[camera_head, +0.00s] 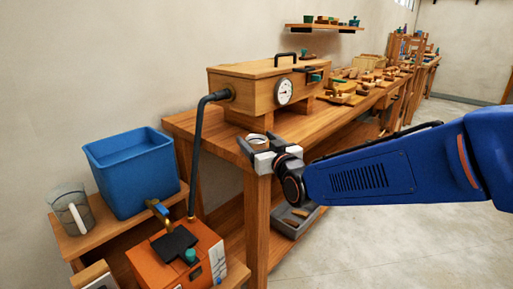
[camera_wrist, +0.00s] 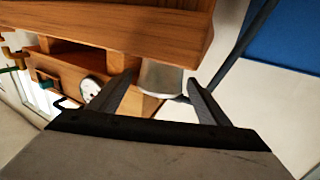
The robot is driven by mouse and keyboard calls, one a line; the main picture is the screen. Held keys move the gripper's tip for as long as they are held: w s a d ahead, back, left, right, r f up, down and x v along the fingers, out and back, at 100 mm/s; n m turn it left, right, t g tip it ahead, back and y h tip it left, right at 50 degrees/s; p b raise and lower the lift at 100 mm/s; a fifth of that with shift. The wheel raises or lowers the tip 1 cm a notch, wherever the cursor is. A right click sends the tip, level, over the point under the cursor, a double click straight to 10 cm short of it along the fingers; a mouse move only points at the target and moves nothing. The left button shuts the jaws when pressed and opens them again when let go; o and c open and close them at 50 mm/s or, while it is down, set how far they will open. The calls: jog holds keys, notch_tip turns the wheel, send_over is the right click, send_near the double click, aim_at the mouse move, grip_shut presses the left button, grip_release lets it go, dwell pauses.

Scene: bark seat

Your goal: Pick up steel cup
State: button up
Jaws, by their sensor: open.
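The steel cup (camera_head: 257,138) is a small, light grey round cup at the near corner of the wooden workbench (camera_head: 205,128), mostly hidden behind my gripper in the head view. In the wrist view the cup (camera_wrist: 161,76) shows as a grey cylinder at the far ends of my fingers. My gripper (camera_head: 256,146) is open, its fingers at the bench corner. In the wrist view my gripper (camera_wrist: 158,84) has one finger on each side of the cup, with a gap visible. I cannot tell how far the cup reaches between the fingers.
A wooden box with a gauge (camera_head: 255,90) stands behind the cup on the bench. A black hose (camera_head: 194,150) runs down from it on the left. A blue bin (camera_head: 134,175) and an orange box (camera_head: 175,262) stand at lower left. Open floor (camera_head: 370,240) lies at right.

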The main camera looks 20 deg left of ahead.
aim_at(253, 136)
jog(key=shift+f+x, duration=0.2)
jog(key=shift+x, duration=2.15)
jog(key=c, duration=1.1)
jog(key=shift+r, duration=0.15)
